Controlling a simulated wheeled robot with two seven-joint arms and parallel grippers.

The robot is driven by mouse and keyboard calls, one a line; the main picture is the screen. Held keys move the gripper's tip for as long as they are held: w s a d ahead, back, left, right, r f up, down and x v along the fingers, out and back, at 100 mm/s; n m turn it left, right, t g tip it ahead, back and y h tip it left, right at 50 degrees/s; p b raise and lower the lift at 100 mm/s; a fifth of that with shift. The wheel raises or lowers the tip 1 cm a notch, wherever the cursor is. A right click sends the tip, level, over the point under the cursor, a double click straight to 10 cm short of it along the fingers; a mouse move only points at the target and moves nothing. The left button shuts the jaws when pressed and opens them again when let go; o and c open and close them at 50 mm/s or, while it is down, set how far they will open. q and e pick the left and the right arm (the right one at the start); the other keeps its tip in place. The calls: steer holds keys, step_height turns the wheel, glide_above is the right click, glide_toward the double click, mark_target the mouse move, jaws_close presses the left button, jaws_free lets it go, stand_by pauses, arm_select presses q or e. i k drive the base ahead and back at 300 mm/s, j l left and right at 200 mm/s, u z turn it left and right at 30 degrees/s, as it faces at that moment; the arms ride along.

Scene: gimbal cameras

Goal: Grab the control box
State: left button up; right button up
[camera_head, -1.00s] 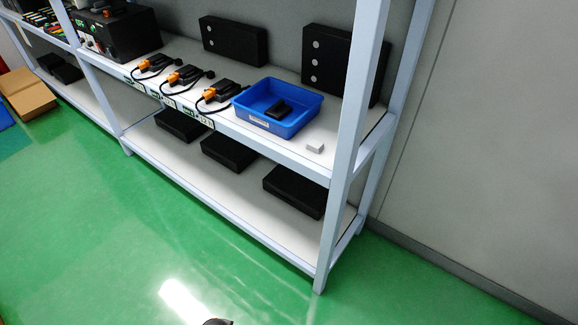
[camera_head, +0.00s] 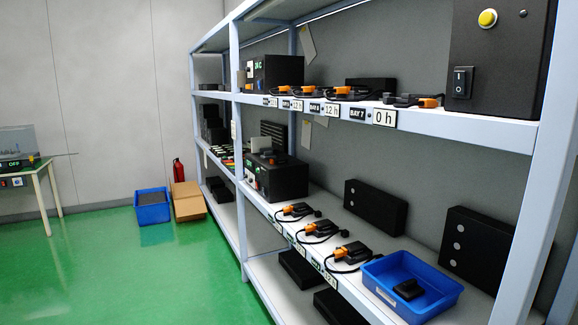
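Several black boxes could be the control box, and I cannot tell which one is meant. A large black box with a yellow button and a rocker switch (camera_head: 490,50) stands on the upper shelf at the right, cut off by the picture edge. A black box with a green display (camera_head: 274,73) stands farther along the upper shelf. A similar black box with knobs on its front (camera_head: 277,176) stands on the middle shelf. A small dark device (camera_head: 408,289) lies in a blue tray (camera_head: 375,281). Neither of my grippers is in view.
Orange-plugged devices with cables (camera_head: 343,256) line the middle shelf. A grey-blue shelf post (camera_head: 535,215) stands at the right. A blue crate (camera_head: 153,208), a cardboard box (camera_head: 188,203) and a red extinguisher (camera_head: 178,171) are at the back. Green floor (camera_head: 150,275) is clear at left.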

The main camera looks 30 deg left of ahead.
mark_target(273, 161)
steer(key=i+j+z, duration=0.1)
steer(key=j, duration=0.25)
steer(key=i+j, duration=0.2)
steer(key=j, duration=0.2)
steer(key=i+j+z, duration=0.15)
steer(key=j, duration=0.2)
steer(key=i+j, duration=0.1)
steer(key=j, duration=0.25)
steer(key=i+j+z, duration=0.15)
steer(key=j, duration=0.25)
